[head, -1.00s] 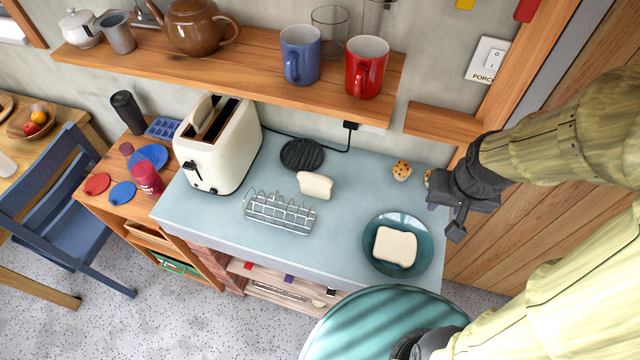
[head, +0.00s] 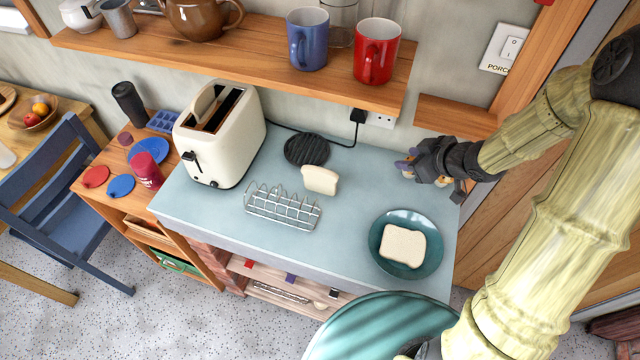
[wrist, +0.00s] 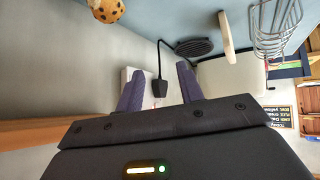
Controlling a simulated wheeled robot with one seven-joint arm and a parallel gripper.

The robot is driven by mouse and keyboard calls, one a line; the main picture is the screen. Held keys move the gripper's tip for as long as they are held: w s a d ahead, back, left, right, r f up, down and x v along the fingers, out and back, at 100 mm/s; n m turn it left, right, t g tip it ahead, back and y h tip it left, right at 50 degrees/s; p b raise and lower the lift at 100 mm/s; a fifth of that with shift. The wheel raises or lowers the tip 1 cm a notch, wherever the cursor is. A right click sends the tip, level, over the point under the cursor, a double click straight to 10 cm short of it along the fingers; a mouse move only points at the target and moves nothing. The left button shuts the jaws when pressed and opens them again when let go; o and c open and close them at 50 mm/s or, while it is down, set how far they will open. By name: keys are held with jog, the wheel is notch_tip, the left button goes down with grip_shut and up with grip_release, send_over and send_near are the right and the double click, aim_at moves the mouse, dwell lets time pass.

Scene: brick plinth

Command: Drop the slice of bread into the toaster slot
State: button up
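My gripper (head: 408,166) is over the right back part of the counter, with its fingers apart and nothing between them in the wrist view (wrist: 158,76). One bread slice (head: 320,180) stands upright on the counter behind the wire toast rack; it also shows in the wrist view (wrist: 228,38). Another slice (head: 402,245) lies flat on a teal plate (head: 376,262) at the counter's right. The cream toaster (head: 222,155) stands at the back left.
The wire toast rack (head: 283,209) and a black ribbed disc (head: 306,150) lie between gripper and toaster. A wooden shelf (head: 250,57) with a blue mug (head: 307,40) and red mug (head: 376,52) overhangs the back. A muffin (wrist: 107,9) is near my gripper.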

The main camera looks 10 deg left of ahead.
aim_at(325, 171)
jog(key=s+a+f+n+g+y+b, duration=0.1)
jog(key=s+a+n+g+y, duration=0.3)
jog(key=s+a+n+y, duration=0.1)
jog(key=shift+a+f+n+g+y, duration=0.25)
jog(key=shift+a+n+y, duration=0.2)
jog(key=shift+y, duration=0.55)
jog(key=p+x, duration=0.2)
jog(key=x, duration=0.9)
jog(key=shift+a, duration=0.1)
jog(key=shift+w+a+f, duration=0.1)
jog(key=shift+a+f, duration=0.2)
jog(key=shift+a, duration=0.1)
jog(key=shift+p+x, duration=1.15)
jog(key=shift+x, duration=1.5)
jog(key=shift+d+f, duration=0.15)
